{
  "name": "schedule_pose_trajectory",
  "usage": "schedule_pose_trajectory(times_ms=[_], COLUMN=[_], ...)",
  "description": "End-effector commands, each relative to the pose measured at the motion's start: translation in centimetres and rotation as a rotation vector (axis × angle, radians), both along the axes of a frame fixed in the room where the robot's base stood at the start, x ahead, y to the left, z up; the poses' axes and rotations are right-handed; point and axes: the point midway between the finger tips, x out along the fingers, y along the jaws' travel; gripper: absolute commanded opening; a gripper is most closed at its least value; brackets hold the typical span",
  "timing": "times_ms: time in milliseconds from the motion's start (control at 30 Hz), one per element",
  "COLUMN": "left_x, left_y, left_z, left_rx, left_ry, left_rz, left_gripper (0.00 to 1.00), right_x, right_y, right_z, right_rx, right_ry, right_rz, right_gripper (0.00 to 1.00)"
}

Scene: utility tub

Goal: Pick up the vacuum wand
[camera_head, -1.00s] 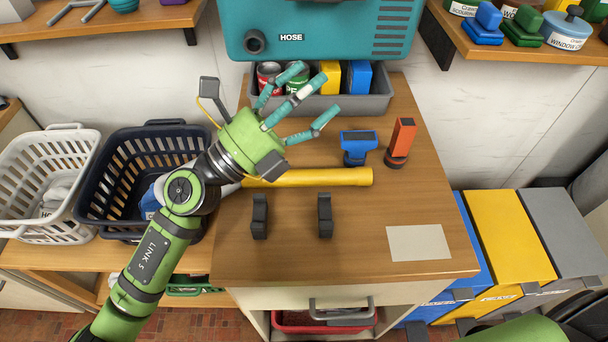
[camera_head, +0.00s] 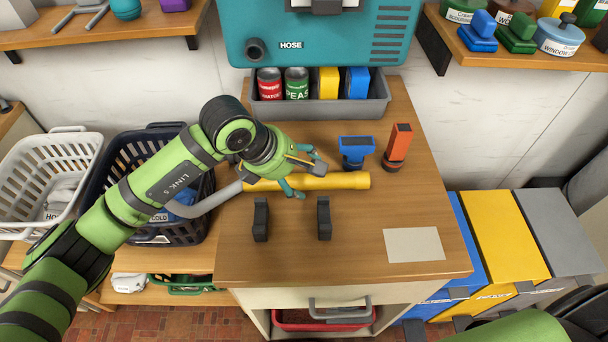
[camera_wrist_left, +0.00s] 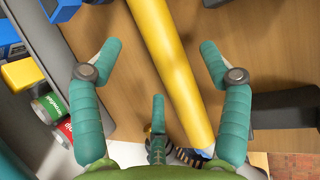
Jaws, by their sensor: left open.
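The vacuum wand is a yellow tube (camera_head: 345,180) lying across the wooden tabletop in the head view. A grey hose runs from its left end toward the dark basket. My left gripper (camera_head: 306,176) is over the left part of the wand, with its teal fingers spread and open. In the left wrist view the wand (camera_wrist_left: 172,65) runs lengthwise between the open fingers (camera_wrist_left: 160,52), with a gap to the fingers on both sides. Whether the third finger touches the wand I cannot tell. My right gripper is not in view.
Two black upright holders (camera_head: 324,218) stand in front of the wand. A blue nozzle (camera_head: 355,152) and an orange nozzle (camera_head: 397,148) stand behind it. A grey bin (camera_head: 376,107) holds cans and boxes at the back. A white card (camera_head: 414,244) lies at front right.

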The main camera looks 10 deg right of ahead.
Motion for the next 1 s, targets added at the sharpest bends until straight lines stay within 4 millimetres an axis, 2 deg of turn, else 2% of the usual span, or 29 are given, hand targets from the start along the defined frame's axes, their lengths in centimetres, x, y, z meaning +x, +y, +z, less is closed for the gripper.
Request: schedule_pose_trajectory(times_ms=[33,200,467,500,567,600,633,667,1000], left_x=[0.0,0.4,0.5,0.5,0.5,0.5,0.5,0.5,0.5], left_y=[-0.6,-1.4,-1.5,-1.5,-1.5,-1.5,-1.5,-1.5,-1.5], left_z=[-0.2,-2.1,-2.4,-2.4,-2.4,-2.4,-2.3,-2.3,-2.1], left_rx=[-0.001,0.0,-0.002,-0.002,-0.002,-0.002,-0.002,-0.002,-0.004], left_ry=[0.005,0.002,0.0,0.0,0.0,0.0,0.0,0.0,-0.002], left_rz=[-0.002,-0.001,-0.001,-0.001,-0.001,-0.001,-0.001,-0.001,-0.001], left_gripper=[0.77,0.77,0.77,0.61,0.37,0.21,0.09,0.06,0.05], right_x=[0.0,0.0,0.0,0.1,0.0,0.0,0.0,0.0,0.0], right_y=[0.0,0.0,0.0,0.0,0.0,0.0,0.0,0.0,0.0], right_z=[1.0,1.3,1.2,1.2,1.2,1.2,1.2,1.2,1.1], right_rx=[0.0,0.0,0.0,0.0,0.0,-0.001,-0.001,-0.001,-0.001], right_ry=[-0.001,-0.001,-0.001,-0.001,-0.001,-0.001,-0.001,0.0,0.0], right_rz=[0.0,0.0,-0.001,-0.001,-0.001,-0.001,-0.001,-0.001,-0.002], right_gripper=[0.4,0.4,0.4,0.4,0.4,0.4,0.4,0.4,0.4])
